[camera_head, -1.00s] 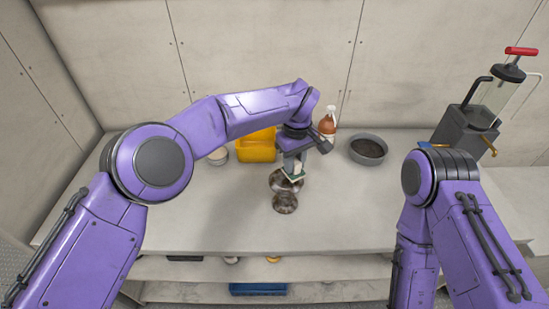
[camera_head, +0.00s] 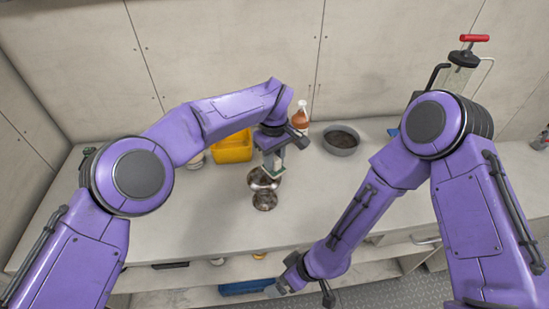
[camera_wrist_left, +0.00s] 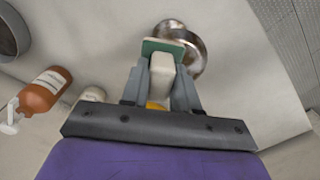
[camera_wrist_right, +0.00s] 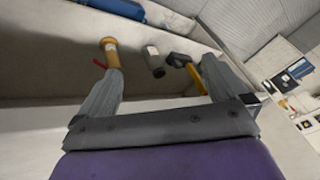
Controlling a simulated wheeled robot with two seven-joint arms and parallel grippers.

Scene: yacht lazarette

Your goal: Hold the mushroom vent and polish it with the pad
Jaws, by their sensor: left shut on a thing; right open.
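The mushroom vent (camera_head: 264,201), tarnished brown-grey metal, stands on the counter near its front; it also shows in the left wrist view (camera_wrist_left: 191,52). My left gripper (camera_head: 274,163) is shut on the pad (camera_head: 278,173), a white block with a green face, held at the far side of the vent. In the left wrist view the pad (camera_wrist_left: 162,68) covers part of the vent; I cannot tell whether they touch. My right gripper (camera_head: 301,289) is open and empty, low in front of the counter edge. It also shows in the right wrist view (camera_wrist_right: 162,68), facing the shelf.
A yellow bin (camera_head: 232,148), an orange-brown bottle (camera_head: 302,121) and a grey bowl (camera_head: 340,141) stand behind the vent. A lower shelf holds a blue item (camera_head: 243,287) and, in the right wrist view, a yellow-topped cylinder (camera_wrist_right: 109,46) and a grey cylinder (camera_wrist_right: 153,62). The counter's left front is clear.

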